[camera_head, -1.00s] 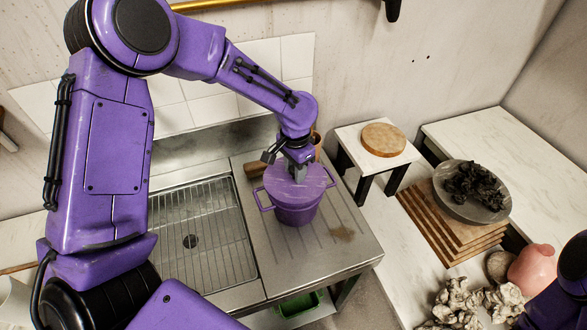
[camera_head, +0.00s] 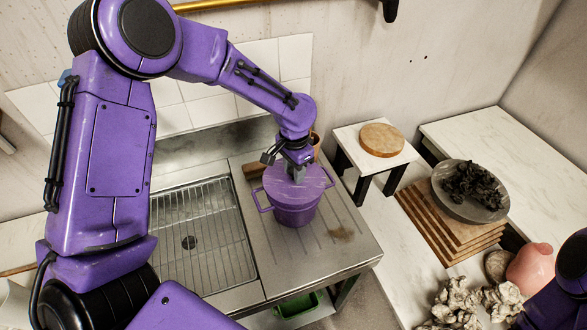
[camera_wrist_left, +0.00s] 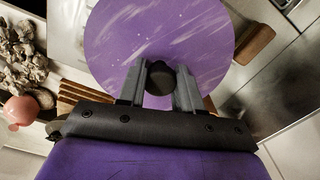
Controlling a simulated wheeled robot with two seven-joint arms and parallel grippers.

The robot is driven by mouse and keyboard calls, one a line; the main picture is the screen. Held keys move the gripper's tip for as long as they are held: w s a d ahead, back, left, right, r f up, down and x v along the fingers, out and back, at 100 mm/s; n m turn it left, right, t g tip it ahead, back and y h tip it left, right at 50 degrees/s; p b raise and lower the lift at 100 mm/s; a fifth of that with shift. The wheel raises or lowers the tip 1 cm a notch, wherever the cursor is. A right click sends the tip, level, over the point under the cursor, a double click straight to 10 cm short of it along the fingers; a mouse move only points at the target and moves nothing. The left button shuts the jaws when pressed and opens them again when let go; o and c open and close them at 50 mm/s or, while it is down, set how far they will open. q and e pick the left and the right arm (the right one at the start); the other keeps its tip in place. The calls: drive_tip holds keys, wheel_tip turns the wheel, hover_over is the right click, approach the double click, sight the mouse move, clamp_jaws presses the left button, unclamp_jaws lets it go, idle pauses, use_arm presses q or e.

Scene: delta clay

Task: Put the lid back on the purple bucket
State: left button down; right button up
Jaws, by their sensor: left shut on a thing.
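The purple bucket (camera_head: 296,214) stands upright on the steel drainboard, with a handle at each side of its rim. The round purple lid (camera_head: 312,178), streaked with white, lies over the bucket's mouth. From this angle I cannot tell whether it is fully seated. My left gripper (camera_head: 297,174) comes down from above and is shut on the dark knob at the lid's middle. In the left wrist view the two grey fingers grip the round dark knob (camera_wrist_left: 160,78), and the lid (camera_wrist_left: 160,30) fills the upper middle. The lid hides the bucket there. The right gripper is not visible.
A sink with a wire rack (camera_head: 195,240) lies left of the bucket. A brown wooden block (camera_head: 253,170) is close behind it. A small table with a round wooden board (camera_head: 382,140) stands behind right. A plate of dark lumps (camera_head: 470,190) sits further right. The drainboard's front right is clear.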

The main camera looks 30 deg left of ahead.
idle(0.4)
use_arm(q)
drive_tip(key=shift+c, duration=0.9)
unclamp_jaws()
drive_tip(key=shift+r, duration=3.5)
clamp_jaws()
